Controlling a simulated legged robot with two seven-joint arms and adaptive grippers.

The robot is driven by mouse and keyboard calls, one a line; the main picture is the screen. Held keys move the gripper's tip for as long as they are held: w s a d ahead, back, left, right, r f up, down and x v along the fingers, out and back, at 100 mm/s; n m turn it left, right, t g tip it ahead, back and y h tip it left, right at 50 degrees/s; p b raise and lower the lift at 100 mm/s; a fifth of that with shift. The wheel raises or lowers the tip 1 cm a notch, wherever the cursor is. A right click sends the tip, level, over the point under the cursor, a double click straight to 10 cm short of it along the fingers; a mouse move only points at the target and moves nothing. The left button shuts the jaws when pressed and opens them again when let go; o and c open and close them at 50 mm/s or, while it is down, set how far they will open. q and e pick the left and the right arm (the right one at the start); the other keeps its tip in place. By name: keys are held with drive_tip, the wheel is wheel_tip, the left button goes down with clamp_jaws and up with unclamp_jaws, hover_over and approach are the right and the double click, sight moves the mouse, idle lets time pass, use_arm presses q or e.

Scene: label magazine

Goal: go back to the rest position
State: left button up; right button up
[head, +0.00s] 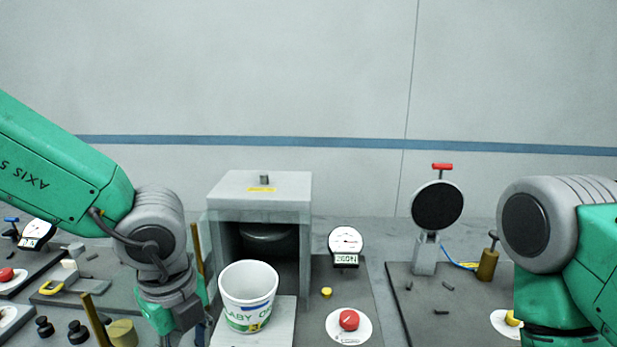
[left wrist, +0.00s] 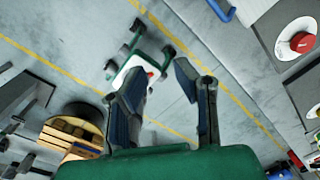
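My left gripper shows in the left wrist view (left wrist: 160,78). Its two dark fingers stand apart with nothing between them, and grey floor with yellow lines lies beyond. In the head view my left arm comes in from the left and bends down at the wrist, left of a white cup; its fingers are not clearly seen there. My right arm comes in at the right edge and runs down out of the picture, so my right gripper is not seen.
The white cup (head: 248,298) stands on a grey plate before a grey box (head: 262,190) with an open front. A dial gauge (head: 345,241) and a red button (head: 349,320) are right of it. A black disc (head: 437,207) on a stand is farther right. A round wooden-topped container (left wrist: 72,132) is on the floor.

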use_arm(q)
drive_tip(key=s+a+f+m+t+y+b, duration=0.1)
drive_tip(key=s+a+f+m+b, duration=0.2)
drive_tip(key=f+m, duration=0.6)
drive_tip(key=s+a+f+m+y+b, duration=0.15)
drive_tip(key=a+f+m, duration=0.25)
drive_tip(key=f+m, duration=0.5)
drive_tip(key=s+a+f+m+t+y+b, duration=0.1)
drive_tip(key=a+f+m+b, duration=0.25)
drive_tip(key=f+m, duration=0.55)
drive_tip(key=s+f+m+g+h+b, duration=0.2)
drive_tip(key=s+f+m, duration=1)
drive_tip(key=m, duration=0.8)
drive_tip(key=shift+s+d+f+h+b, duration=0.4)
drive_tip(key=shift+s+h+b, duration=0.25)
drive_tip(key=shift+s+b, duration=0.55)
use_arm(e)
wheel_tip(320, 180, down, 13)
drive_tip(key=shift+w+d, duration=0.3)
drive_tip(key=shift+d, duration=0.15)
